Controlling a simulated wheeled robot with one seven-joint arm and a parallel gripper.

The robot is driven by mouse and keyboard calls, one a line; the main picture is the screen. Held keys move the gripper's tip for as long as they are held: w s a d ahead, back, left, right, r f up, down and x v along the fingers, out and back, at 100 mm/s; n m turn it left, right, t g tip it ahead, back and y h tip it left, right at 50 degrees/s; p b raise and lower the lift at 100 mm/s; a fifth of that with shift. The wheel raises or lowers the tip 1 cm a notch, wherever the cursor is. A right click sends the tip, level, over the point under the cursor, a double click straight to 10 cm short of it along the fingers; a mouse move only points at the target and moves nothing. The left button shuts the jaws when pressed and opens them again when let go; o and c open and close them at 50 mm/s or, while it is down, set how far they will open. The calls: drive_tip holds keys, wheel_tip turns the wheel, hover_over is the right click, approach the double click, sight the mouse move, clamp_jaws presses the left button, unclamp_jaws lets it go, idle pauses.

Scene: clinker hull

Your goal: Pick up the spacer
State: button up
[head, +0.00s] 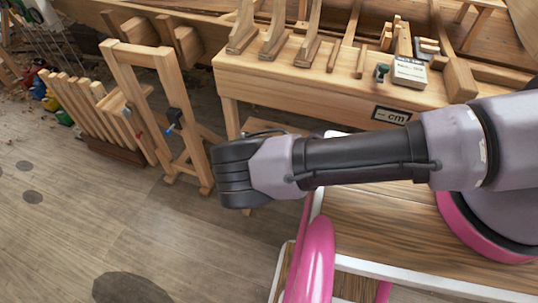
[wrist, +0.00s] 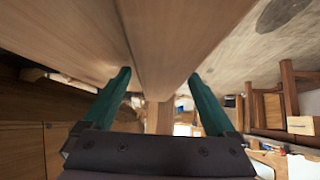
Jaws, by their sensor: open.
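My gripper (wrist: 160,76) shows in the wrist view as two green fingers spread apart, with nothing clearly held between them. Long pale wooden boards (wrist: 185,38) fill the space beyond and above the fingertips; I cannot tell whether they touch. In the head view my arm crosses the picture, but my gripper is not seen. I cannot tell for sure which thing is the spacer. Candidates on the wooden workbench (head: 290,84) include several small wooden blocks and sticks (head: 361,62) and a small lettered box (head: 409,72).
Several upright wooden brackets (head: 275,32) stand on the bench, with a dark green tool (head: 382,72) near the lettered box. A wooden frame with clamps (head: 165,95) and a rack of slats (head: 90,110) stand left.

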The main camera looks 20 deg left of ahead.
clamp_jaws()
drive_tip(key=shift+a+r, duration=0.1)
idle(0.4)
